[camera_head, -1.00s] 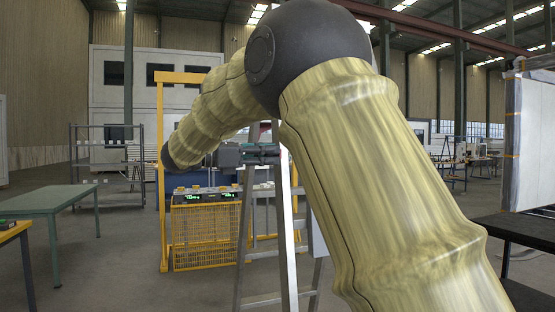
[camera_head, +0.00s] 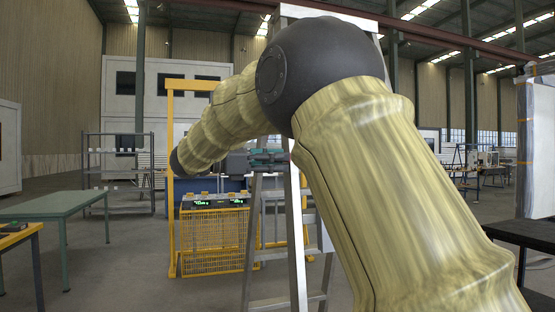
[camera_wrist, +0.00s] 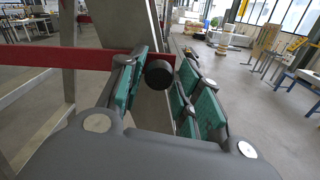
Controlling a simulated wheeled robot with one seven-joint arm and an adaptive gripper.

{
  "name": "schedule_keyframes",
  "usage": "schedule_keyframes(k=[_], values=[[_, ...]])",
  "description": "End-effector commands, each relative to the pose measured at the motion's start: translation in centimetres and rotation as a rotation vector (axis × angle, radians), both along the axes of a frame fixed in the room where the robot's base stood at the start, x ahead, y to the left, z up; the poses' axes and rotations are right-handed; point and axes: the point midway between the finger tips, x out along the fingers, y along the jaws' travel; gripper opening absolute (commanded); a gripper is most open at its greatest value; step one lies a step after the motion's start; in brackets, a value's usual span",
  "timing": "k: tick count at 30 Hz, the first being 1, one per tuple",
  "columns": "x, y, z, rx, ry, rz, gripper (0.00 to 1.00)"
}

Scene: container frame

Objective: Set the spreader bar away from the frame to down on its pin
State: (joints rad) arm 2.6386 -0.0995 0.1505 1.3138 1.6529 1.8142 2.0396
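A stepladder with grey metal rails (camera_head: 297,240) stands ahead of me in the head view. My gripper (camera_head: 268,158) is beside its upper part, with green-padded fingers. In the wrist view my gripper (camera_wrist: 160,85) is open, its pads on both sides of a round black knob (camera_wrist: 159,74). The knob nearly fills the gap; I cannot tell whether the pads touch it. A red bar (camera_wrist: 60,57), which looks like the spreader bar, runs across from the left behind the fingers to the knob. A grey rail (camera_wrist: 125,22) crosses behind it. The pin cannot be made out.
A yellow frame (camera_head: 171,200) and mesh crate (camera_head: 212,240) stand behind the ladder. A green table (camera_head: 55,205) is at left and a dark bench (camera_head: 525,233) at right. Open floor lies between the table and the ladder. My arm hides part of the ladder.

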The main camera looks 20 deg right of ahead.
Motion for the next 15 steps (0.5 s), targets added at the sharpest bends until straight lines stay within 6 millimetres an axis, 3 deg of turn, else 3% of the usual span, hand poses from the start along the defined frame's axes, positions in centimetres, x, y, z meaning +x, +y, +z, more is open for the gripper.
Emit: schedule_keyframes(k=[10, 15], values=[[0.0, -0.1, 0.3, -0.002, -0.005, 0.000, 0.47], [0.1, 0.9, 0.3, -0.004, -0.005, 0.000, 0.47]])
